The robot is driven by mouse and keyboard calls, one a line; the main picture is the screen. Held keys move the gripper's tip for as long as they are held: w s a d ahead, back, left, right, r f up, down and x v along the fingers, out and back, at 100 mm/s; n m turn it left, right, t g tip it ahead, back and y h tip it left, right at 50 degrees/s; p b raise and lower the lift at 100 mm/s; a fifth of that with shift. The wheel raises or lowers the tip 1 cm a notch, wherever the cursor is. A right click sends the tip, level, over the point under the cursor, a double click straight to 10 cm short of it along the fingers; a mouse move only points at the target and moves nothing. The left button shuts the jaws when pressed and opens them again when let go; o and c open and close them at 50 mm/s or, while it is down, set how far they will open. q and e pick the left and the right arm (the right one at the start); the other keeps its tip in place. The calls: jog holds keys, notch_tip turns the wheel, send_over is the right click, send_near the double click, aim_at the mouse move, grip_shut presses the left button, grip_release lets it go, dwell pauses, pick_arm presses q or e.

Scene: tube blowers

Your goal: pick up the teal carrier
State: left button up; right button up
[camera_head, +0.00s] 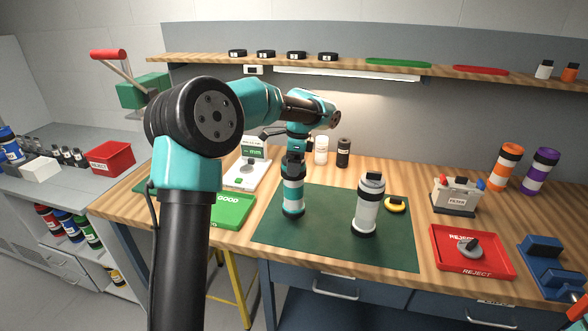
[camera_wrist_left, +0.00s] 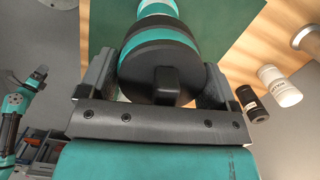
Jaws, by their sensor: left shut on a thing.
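The teal carrier (camera_head: 293,196) is an upright cylinder with a black top, teal bands and a pale middle. It is at the left part of the green mat (camera_head: 333,258); I cannot tell whether its base touches the mat. My left gripper (camera_head: 294,159) comes down from above and is shut on its top end. In the left wrist view the carrier's black cap (camera_wrist_left: 160,78) with a raised knob sits between both fingers of the gripper (camera_wrist_left: 158,85). The fingers hide part of the cap's sides.
A white-grey carrier (camera_head: 369,208) stands to the right on the mat, beside a yellow puck (camera_head: 395,205). A green GOOD tray (camera_head: 233,211) is left, a red REJECT tray (camera_head: 473,262) right. A filter box (camera_head: 456,197) and orange and purple cylinders stand behind the red tray.

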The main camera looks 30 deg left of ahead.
pick_arm(q)
jog(key=s+d+r, duration=0.1)
jog(key=s+d, duration=0.7)
jog(key=s, duration=0.5)
jog(key=shift+s+d+r, duration=0.2)
jog(key=shift+s+r, duration=0.15)
jog(key=shift+r, duration=0.05)
jog(key=s+a, duration=0.3)
jog(key=a, duration=0.7)
jog(key=s+a, duration=0.3)
jog(key=a, duration=0.8)
jog(key=shift+s+r, duration=0.4)
jog(key=shift+w+a, duration=0.1)
jog(key=shift+a, duration=0.1)
